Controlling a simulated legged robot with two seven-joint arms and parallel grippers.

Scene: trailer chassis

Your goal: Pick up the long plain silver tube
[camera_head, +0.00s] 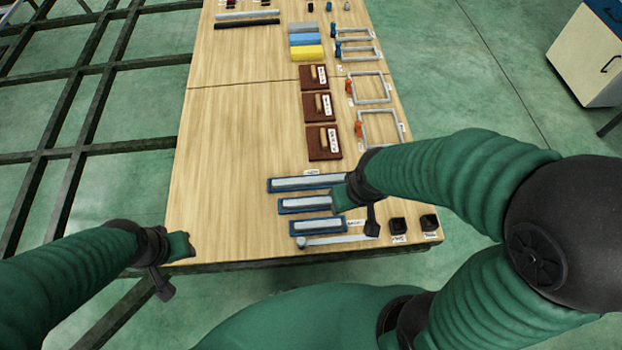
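A long plain silver tube (248,14) lies flat across the far left part of the wooden table, just beyond a similar black bar (247,22). Another silver rod (340,240), with a rounded left end, lies near the table's front edge. My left gripper (175,262) hangs by the table's front left corner, far from the far tube. My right gripper (357,209) is above the blue trays and the near rod. I see nothing held in either gripper, but their finger openings are unclear.
Blue-rimmed trays (278,186) lie at the table's front. Brown boards with handles (316,78), coloured blocks (307,53) and metal frames (381,128) line the right side. The table's left half (230,130) is clear. A dark metal chassis (80,100) stands at the left.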

